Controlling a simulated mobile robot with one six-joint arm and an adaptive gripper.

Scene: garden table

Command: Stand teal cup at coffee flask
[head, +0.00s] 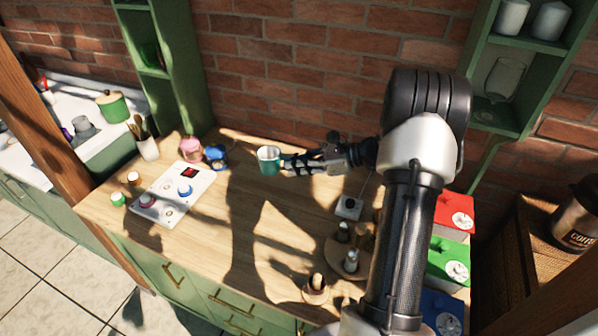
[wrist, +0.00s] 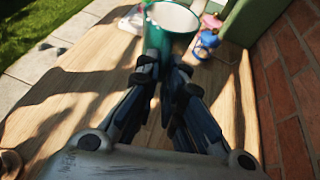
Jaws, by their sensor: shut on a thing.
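The teal cup (head: 269,163) has a white inside and is upright, its mouth facing up, over the back middle of the wooden counter. My gripper (head: 286,165) is shut on it from the right. In the wrist view the teal cup (wrist: 168,38) sits at the tips of my gripper's fingers (wrist: 163,68). Whether its base touches the counter is not clear. The coffee flask (head: 575,222) is a dark, brownish canister with "COFF" lettering. It stands at the far right on a wooden surface, well apart from the cup.
A round wooden tray (head: 338,262) and red, green and blue boxes are on the right. A brick wall closes the back. The counter's front middle is clear.

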